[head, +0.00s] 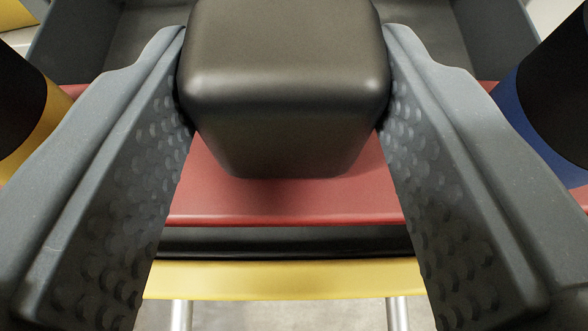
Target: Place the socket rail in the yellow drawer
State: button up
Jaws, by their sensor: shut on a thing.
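My gripper (285,75) is shut on a smooth dark block (280,140), one ribbed finger against each side. The block appears to be the grip of the socket rail; the rest of the rail is mostly hidden. A dark cylinder with a yellow band (14,125) shows at the left edge, and a dark cylinder with a blue band (545,125) at the right edge. They look like sockets of the rail. A yellow strip (285,280) runs across the lower picture; I cannot tell whether it is the yellow drawer.
A red surface (290,205) lies behind and below the block, with a dark band (285,241) between it and the yellow strip. A dark grey walled recess (425,45) shows at the top. Pale metal legs (398,312) stand at the bottom over a grey floor.

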aim_at(284, 185)
jog(key=shift+f+b, duration=0.6)
jog(key=shift+f, duration=1.55)
jog(key=shift+s+f+b, duration=0.1)
jog(key=shift+f+b, duration=0.5)
jog(key=shift+b, duration=0.4)
jog(key=o, duration=1.1)
jog(key=shift+f, duration=0.1)
jog(key=shift+a, duration=0.1)
jog(key=shift+r+p, duration=0.8)
jog(key=shift+p, duration=0.4)
jog(key=p+v, duration=0.2)
jog(key=v, duration=1)
